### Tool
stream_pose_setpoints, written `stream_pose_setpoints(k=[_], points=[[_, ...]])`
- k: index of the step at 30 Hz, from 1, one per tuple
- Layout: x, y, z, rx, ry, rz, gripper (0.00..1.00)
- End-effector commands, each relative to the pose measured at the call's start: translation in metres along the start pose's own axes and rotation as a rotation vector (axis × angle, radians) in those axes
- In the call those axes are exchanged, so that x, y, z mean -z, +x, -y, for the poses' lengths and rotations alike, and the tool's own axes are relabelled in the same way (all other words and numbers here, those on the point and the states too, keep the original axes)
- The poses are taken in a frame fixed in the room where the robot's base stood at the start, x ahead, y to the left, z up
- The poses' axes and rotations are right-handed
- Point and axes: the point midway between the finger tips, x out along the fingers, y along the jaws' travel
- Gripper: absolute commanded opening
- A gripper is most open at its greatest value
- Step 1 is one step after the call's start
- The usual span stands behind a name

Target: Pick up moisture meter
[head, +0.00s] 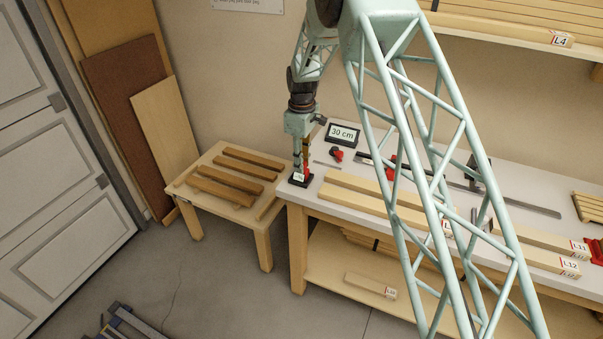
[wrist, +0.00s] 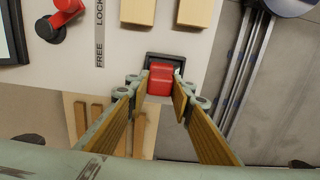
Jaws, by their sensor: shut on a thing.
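The moisture meter, a small red block (wrist: 160,80), sits in a black holder (wrist: 177,60) at the bench's left end. In the head view a sliver of its red side (head: 307,173) shows above the black holder, which bears a white label. My gripper (wrist: 163,88) points down over it, with its wood-faced fingers on either side of the red block and closed on it. In the head view my gripper (head: 301,164) hides most of the meter. I cannot tell whether the meter is clear of the holder.
A black "30 cm" display (head: 342,135) and a red knob (head: 336,154) stand close by on the bench. Long boards (head: 375,202) lie along its front to the right. A lower wooden table (head: 190,181) with several brown strips adjoins the left. Open floor lies in front.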

Motion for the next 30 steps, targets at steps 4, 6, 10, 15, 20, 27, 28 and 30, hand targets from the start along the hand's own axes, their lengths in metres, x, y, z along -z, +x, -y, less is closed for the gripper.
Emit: stream_pose_setpoints(k=[4, 6, 10, 15, 20, 27, 28, 30], points=[[0.000, 0.000, 0.000, 0.000, 0.000, 0.000, 0.09], [0.000, 0.000, 0.000, 0.000, 0.000, 0.000, 0.09], [0.000, -0.002, 0.000, 0.000, 0.000, 0.000, 0.09], [0.000, -0.009, 0.000, -0.001, 0.000, 0.000, 0.09], [0.000, -0.020, -0.001, -0.001, 0.000, -0.001, 0.09], [-0.001, -0.037, 0.001, 0.000, 0.000, 0.000, 0.09], [-0.003, -0.036, 0.002, 0.001, 0.000, 0.001, 0.09], [-0.006, -0.036, 0.006, 0.001, 0.000, 0.001, 0.09]])
